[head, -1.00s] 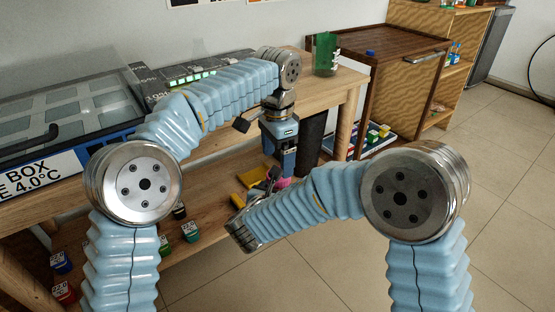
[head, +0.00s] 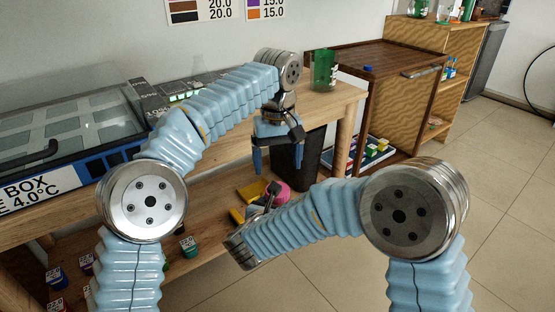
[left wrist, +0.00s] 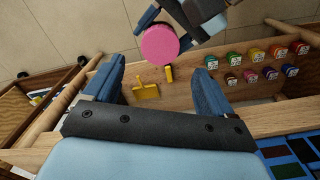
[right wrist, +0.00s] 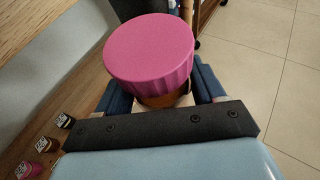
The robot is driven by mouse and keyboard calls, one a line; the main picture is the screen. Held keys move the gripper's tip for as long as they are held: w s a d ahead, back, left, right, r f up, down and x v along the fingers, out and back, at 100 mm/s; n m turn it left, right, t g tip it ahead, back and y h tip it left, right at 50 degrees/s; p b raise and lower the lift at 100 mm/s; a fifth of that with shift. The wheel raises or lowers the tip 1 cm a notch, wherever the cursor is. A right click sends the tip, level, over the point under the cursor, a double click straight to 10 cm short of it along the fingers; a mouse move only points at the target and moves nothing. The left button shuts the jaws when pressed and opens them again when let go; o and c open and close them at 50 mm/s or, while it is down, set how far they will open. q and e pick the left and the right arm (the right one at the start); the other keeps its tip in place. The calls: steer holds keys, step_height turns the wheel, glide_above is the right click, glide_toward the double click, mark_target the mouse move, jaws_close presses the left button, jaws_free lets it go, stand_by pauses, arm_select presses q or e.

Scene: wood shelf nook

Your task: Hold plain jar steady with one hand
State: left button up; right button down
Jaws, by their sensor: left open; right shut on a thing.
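The jar has a ribbed pink lid (right wrist: 150,50) and a strip of amber body (right wrist: 165,99) below it in the right wrist view. My right gripper (right wrist: 160,92) is shut on the jar's body below the lid. The jar also shows as a pink patch (head: 278,192) in the head view, partly hidden by my right arm. My left gripper (head: 278,160) is open and empty above the jar, pointing down. In the left wrist view, the pink lid (left wrist: 159,45) lies beyond and between the open fingers. Any label on the jar is hidden.
Yellow pieces (left wrist: 146,91) lie on the low wooden shelf, with several small colored-lid jars (left wrist: 254,76). A dark bin (head: 312,160) stands behind my left gripper. A green jar (head: 325,70) stands on the upper table. The floor at the right is clear.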

stand_by(0.3)
arm_select(q)
steer(key=shift+f, duration=4)
steer(key=shift+c, duration=0.3)
steer(key=c, duration=1.1)
steer(key=shift+o, duration=0.2)
steer(key=m, duration=1.3)
